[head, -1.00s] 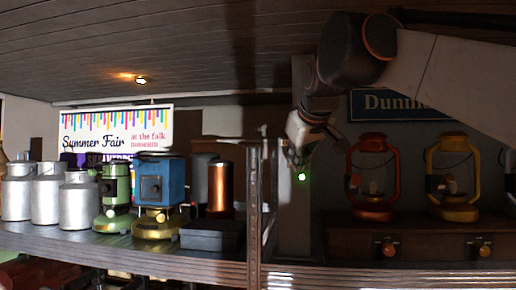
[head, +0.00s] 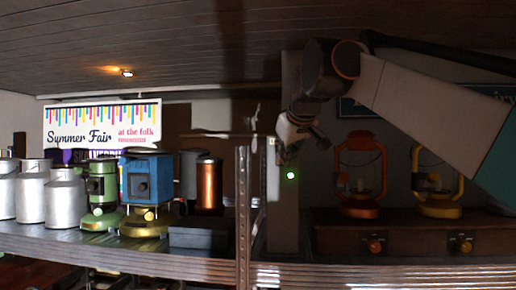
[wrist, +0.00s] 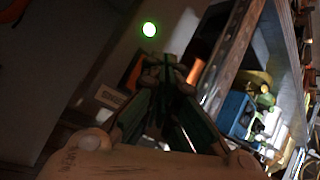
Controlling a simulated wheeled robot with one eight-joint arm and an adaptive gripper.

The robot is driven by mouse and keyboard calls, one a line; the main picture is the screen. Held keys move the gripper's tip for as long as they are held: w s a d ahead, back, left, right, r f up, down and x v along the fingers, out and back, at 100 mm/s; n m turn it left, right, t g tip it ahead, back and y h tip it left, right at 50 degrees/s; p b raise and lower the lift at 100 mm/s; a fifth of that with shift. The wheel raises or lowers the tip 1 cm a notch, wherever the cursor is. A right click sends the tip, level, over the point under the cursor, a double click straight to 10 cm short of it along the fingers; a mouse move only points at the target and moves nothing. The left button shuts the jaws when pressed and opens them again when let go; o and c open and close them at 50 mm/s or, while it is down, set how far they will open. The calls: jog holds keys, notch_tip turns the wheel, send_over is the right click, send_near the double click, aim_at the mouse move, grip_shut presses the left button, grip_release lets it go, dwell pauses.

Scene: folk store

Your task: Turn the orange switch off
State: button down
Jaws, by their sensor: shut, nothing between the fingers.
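A round orange switch (head: 375,246) sits on the front of a dark wooden box, below an orange lantern (head: 360,207). A similar yellow switch (head: 460,245) sits to its right, below a yellow lantern (head: 437,209). My gripper (head: 284,157) hangs up and to the left of the orange switch, apart from it, in front of the post with a green light. In the wrist view my gripper (wrist: 170,68) has its fingers together with nothing held. I cannot make out the orange switch in the wrist view.
A green light (head: 291,175) glows on the post. A metal upright (head: 243,205) stands left of it. Space before the switches looks clear.

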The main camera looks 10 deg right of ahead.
jog(key=shift+w+d, duration=0.2)
jog(key=shift+w, duration=0.3)
jog(key=shift+r, duration=0.1)
dwell(1.1)
jog(key=shift+w+d+p, duration=0.15)
jog(key=shift+w+p, duration=0.25)
jog(key=shift+p, duration=0.15)
jog(key=shift+w+d, duration=0.1)
jog(key=shift+w, duration=0.2)
dwell(0.5)
jog(key=shift+s, duration=0.15)
jog(key=shift+s+a, duration=0.3)
jog(key=shift+s, duration=0.4)
jog(key=shift+w, duration=0.1)
jog(key=s, duration=0.1)
jog(key=s+a, duration=0.1)
jog(key=s, duration=0.1)
jog(key=s+b, duration=0.1)
jog(key=s, duration=0.1)
jog(key=shift+a+f, duration=0.25)
jog(key=shift+f, duration=0.05)
